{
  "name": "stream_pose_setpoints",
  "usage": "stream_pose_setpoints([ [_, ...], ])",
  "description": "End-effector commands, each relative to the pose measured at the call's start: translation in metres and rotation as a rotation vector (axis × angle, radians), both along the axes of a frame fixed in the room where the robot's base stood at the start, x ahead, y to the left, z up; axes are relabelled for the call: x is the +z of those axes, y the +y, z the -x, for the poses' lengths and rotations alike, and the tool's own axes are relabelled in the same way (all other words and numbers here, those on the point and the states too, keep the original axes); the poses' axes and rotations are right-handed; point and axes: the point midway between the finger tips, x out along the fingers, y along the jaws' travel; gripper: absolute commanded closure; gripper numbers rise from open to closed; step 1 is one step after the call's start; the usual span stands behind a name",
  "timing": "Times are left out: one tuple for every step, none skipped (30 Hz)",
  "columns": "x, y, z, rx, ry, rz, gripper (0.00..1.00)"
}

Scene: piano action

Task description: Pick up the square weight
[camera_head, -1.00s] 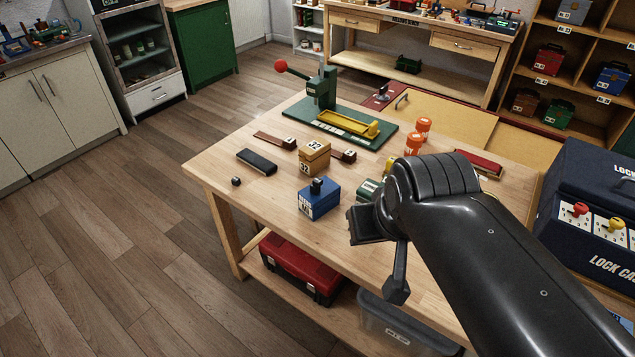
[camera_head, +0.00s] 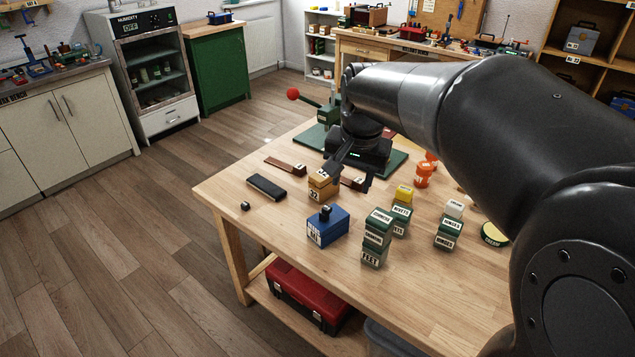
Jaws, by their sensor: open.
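A tan block (camera_head: 317,191) marked 32 stands on the wooden workbench, left of the bench's middle; it is the squarest larger piece. A small dark cube (camera_head: 245,206) lies near the left edge. I cannot tell for certain which one is called the square weight. My gripper (camera_head: 349,176) is open and points down just above and behind the tan block. One finger overlaps the block's upper right edge in the picture; the other is to its right, by a brown piece marked 2. Contact cannot be told. Nothing shows between the fingers.
A blue box (camera_head: 327,231) with a black knob stands in front of the tan block. A black bar (camera_head: 266,187) lies to its left. Stacked green boxes (camera_head: 376,236) stand to the right. A green press (camera_head: 311,137) is behind, partly hidden by my arm. The front left bench top is clear.

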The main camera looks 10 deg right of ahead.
Motion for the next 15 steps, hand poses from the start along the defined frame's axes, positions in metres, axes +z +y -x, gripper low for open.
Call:
stream_pose_setpoints([
  [-0.006,0.002,-0.015,-0.024,0.022,-0.004,0.55],
  [-0.008,0.003,-0.023,-0.041,0.032,-0.008,0.55],
  [-0.012,0.004,-0.034,-0.063,0.046,-0.012,0.55],
  [-0.016,0.005,-0.042,-0.081,0.058,-0.015,0.55],
  [-0.019,0.006,-0.050,-0.097,0.069,-0.017,0.55],
  [-0.024,0.008,-0.061,-0.120,0.083,-0.019,0.55],
  [-0.028,0.009,-0.069,-0.136,0.092,-0.022,0.55],
  [-0.033,0.011,-0.076,-0.152,0.104,-0.023,0.55],
  [-0.039,0.012,-0.086,-0.175,0.119,-0.025,0.55],
  [-0.044,0.014,-0.094,-0.192,0.130,-0.026,0.55],
  [-0.049,0.015,-0.101,-0.208,0.140,-0.026,0.55],
  [-0.056,0.017,-0.111,-0.230,0.154,-0.027,0.55],
  [-0.061,0.018,-0.117,-0.247,0.163,-0.027,0.55],
  [-0.065,0.019,-0.124,-0.261,0.171,-0.028,0.55],
  [-0.072,0.020,-0.131,-0.281,0.184,-0.028,0.55],
])
